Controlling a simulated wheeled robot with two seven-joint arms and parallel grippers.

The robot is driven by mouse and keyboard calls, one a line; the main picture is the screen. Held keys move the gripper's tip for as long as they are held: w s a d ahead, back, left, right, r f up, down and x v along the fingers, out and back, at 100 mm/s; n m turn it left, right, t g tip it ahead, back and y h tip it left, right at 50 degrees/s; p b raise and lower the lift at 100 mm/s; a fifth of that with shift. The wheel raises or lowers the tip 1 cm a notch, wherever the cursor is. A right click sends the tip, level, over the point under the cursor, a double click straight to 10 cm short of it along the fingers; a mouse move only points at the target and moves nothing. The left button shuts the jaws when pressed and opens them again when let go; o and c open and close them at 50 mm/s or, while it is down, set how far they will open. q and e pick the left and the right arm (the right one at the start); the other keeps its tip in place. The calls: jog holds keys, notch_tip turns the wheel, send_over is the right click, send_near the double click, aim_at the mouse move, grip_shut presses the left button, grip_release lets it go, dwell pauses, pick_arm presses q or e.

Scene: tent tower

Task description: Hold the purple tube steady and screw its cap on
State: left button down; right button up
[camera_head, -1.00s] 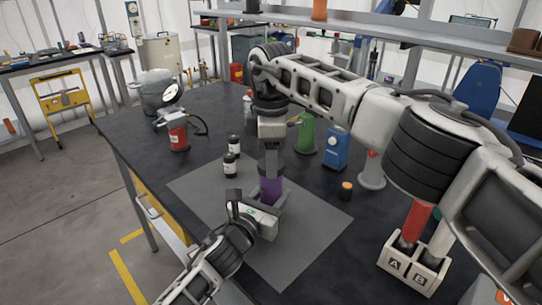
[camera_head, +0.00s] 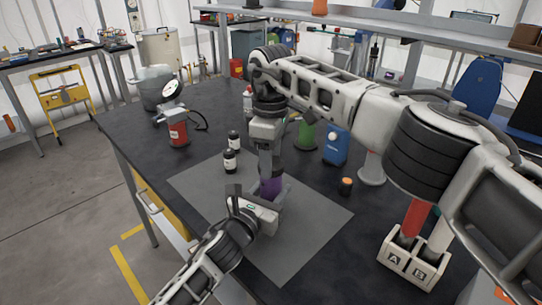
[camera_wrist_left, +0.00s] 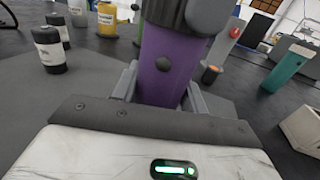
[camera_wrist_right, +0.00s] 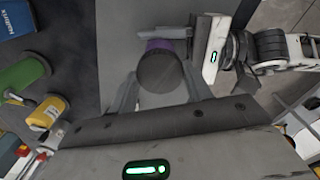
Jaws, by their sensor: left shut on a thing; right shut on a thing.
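The purple tube (camera_head: 270,188) stands upright above the grey mat, and also shows in the left wrist view (camera_wrist_left: 168,65). My left gripper (camera_head: 266,204) is shut around its lower body. The dark grey cap (camera_wrist_right: 160,72) sits at the tube's top, and a purple edge shows beside it in the right wrist view. My right gripper (camera_wrist_right: 163,86) is shut on the cap from above. In the head view, the right gripper's fingers hide most of the cap. I cannot tell how far the cap is threaded.
Two dark bottles (camera_head: 230,161) stand left of the tube, on or beside the grey mat (camera_head: 300,240). A white A/B holder (camera_head: 413,262) stands front right.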

jog(key=m, duration=0.4)
jog(key=shift+s+a, duration=0.1)
jog(key=shift+a, duration=0.2)
jog(key=shift+d+m, duration=0.2)
jog(key=shift+m, duration=0.8)
jog(key=o, duration=0.9)
jog(key=shift+o, duration=0.2)
jog(key=shift+d+r, duration=0.1)
jog(key=shift+r, duration=2.15)
jog(key=shift+c, duration=0.4)
